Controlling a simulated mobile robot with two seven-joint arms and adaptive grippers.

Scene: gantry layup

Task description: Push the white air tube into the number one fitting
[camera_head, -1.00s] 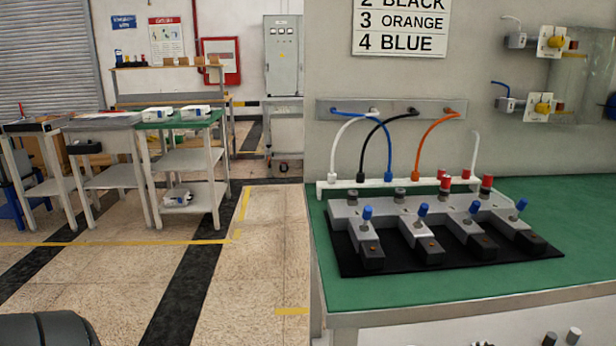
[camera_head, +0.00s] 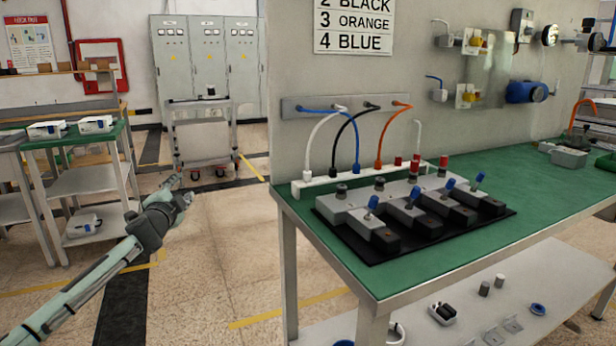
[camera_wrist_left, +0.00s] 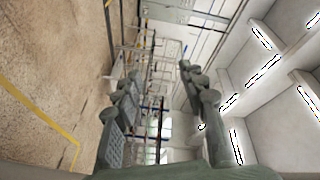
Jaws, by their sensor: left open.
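The white air tube (camera_head: 318,134) arches from the wall rail (camera_head: 345,106) down to a white holder strip (camera_head: 325,181) at the bench's back left. Blue, black and orange tubes hang beside it. The grey valve manifold (camera_head: 363,204) with several fittings and blue levers stands on a black mat (camera_head: 465,234); I cannot read which fitting is number one. My left gripper (camera_head: 186,190) is open and empty over the floor, left of the bench and apart from it. Its two fingers show spread in the left wrist view (camera_wrist_left: 160,95). My right gripper is out of view.
The green bench (camera_head: 540,184) has free room to the right of the manifold. Its lower shelf (camera_head: 560,270) holds small loose parts. A sign (camera_head: 353,25) lists black, orange and blue. A cart (camera_head: 203,135) and a shelf table (camera_head: 90,185) stand at the left.

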